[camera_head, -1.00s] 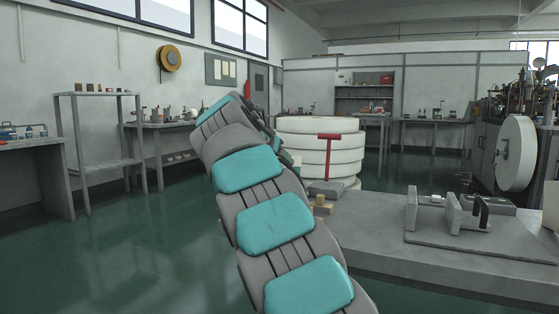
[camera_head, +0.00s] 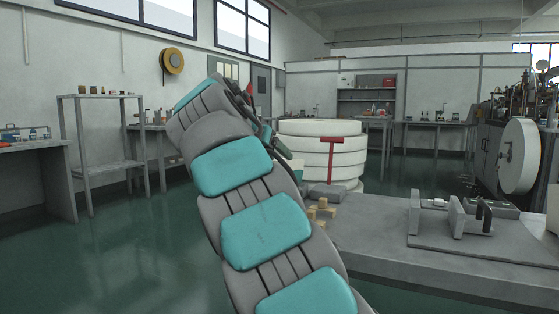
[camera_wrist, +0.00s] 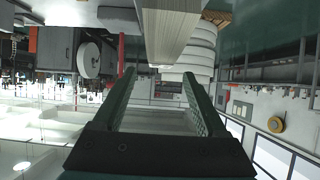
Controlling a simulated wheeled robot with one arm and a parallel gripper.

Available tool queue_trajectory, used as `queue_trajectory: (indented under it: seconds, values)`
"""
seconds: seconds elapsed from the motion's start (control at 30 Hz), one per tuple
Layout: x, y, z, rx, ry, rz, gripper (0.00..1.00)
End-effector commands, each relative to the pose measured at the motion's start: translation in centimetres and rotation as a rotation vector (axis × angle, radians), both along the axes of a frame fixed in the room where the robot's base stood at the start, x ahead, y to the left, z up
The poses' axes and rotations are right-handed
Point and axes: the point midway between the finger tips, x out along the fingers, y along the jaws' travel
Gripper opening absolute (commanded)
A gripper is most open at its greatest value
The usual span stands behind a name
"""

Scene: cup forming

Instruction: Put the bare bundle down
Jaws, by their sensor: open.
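My gripper (camera_wrist: 158,74) is open in the wrist view, its two dark green fingers well apart with nothing between them. A pale, layered stack (camera_wrist: 170,32), which looks like the bare bundle, shows at the top of the wrist view just beyond the fingertips. It appears apart from the fingers, and I cannot tell what it rests on.
A grey table (camera_head: 375,245) stands at the right, with a clamp-like fixture (camera_head: 470,217) on a plate. Small tan blocks (camera_head: 322,211) and a dark grey block (camera_head: 327,193) lie at its near left end. Large white reels (camera_head: 335,160) are stacked behind. Green floor is open at left.

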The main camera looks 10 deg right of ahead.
Motion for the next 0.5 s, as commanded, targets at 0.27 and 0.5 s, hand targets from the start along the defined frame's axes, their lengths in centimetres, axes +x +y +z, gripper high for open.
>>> queue_trajectory:
  seconds: [0.27,0.5]
  values:
    - [-3.4,2.7,2.3,-0.001,0.001,0.002,0.75]
    - [-4.1,3.1,2.6,0.0,0.004,0.0,0.75]
